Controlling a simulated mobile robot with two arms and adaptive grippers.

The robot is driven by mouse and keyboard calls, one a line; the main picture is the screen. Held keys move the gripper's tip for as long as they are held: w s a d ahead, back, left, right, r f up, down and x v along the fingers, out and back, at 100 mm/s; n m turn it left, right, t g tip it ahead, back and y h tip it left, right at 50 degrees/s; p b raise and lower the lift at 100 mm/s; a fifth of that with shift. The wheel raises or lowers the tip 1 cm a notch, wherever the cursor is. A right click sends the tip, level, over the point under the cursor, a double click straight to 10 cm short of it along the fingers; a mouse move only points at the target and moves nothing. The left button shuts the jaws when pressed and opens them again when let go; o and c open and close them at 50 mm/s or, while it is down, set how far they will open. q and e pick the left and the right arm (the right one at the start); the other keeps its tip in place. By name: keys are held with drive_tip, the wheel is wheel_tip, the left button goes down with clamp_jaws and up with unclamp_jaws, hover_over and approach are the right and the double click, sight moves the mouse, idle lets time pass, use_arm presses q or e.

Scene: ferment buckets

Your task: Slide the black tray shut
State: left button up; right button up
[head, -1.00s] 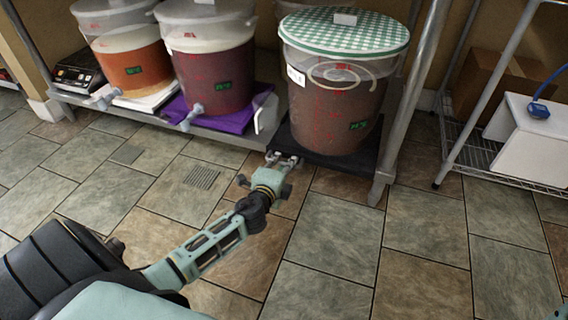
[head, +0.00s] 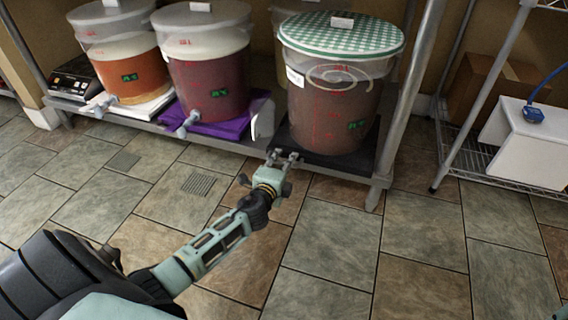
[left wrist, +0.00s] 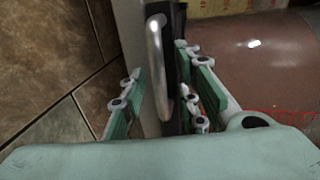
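The black tray (head: 352,163) lies on the low shelf at the right end of the rack, under a bucket of dark red liquid (head: 333,112) with a green checkered lid. My left gripper (head: 283,154) is at the tray's front left corner. In the left wrist view, a silver bar handle (left wrist: 156,60) stands on the tray's dark front (left wrist: 173,20). My left gripper's fingers (left wrist: 160,82) are apart, one on each side of the handle; I cannot tell whether they touch it.
Two more buckets, one dark red (head: 208,75) on a purple cloth (head: 252,103) and one orange (head: 127,72), stand to the left. A metal post (head: 402,110) rises just right of the tray. The tiled floor (head: 330,240) in front is clear.

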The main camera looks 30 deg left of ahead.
use_arm(q)
drive_tip(key=shift+s, duration=0.15)
drive_tip(key=v, duration=1.1)
drive_tip(key=shift+s, duration=0.35)
drive_tip(key=shift+d, duration=0.1)
